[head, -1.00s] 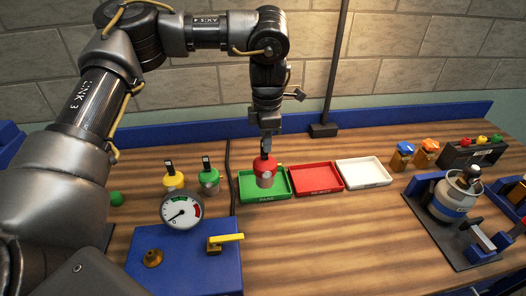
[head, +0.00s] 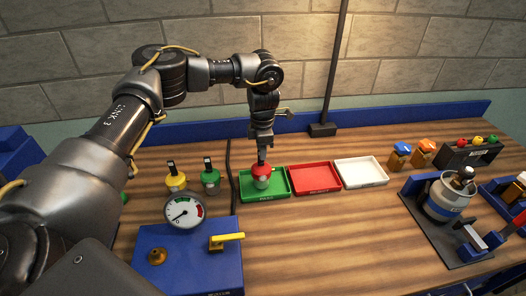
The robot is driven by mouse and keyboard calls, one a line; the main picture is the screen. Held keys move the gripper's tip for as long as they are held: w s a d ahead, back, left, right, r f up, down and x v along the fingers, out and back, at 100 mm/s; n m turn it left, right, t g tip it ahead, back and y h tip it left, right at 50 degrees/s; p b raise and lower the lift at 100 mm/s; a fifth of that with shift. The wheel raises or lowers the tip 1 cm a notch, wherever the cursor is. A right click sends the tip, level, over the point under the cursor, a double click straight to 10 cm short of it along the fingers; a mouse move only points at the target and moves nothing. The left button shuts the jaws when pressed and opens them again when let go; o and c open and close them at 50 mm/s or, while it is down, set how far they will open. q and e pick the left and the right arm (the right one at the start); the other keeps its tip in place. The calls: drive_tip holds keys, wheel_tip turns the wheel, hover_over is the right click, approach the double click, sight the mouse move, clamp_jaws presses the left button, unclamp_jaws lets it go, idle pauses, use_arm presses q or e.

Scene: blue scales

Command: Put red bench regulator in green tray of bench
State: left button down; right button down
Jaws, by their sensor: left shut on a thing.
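The red bench regulator (head: 261,172) has a red top and a grey lower body. It is upright at the green tray (head: 279,193), over the tray's left part. I cannot tell whether its base touches the tray floor. My left gripper (head: 262,157) points down from above and is shut on the regulator's top stem. The green tray is the leftmost of three trays in a row on the wooden bench (head: 310,235). My right gripper is not in view.
A red tray (head: 315,178) and a white tray (head: 361,172) stand to the right. Green (head: 210,178) and yellow (head: 176,180) regulators stand to the left. A blue box with a gauge (head: 184,211) is in front. A dark pole (head: 323,130) rises behind the trays.

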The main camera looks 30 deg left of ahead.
use_arm(q)
drive_tip(key=shift+w+f, duration=0.1)
drive_tip(key=shift+f, duration=0.45)
drive_tip(key=c, duration=1.6)
unclamp_jaws()
wheel_tip(320, 180, up, 12)
drive_tip(key=shift+r+b, duration=0.15)
drive_tip(key=shift+b, duration=0.65)
drive_tip(key=shift+d, duration=0.1)
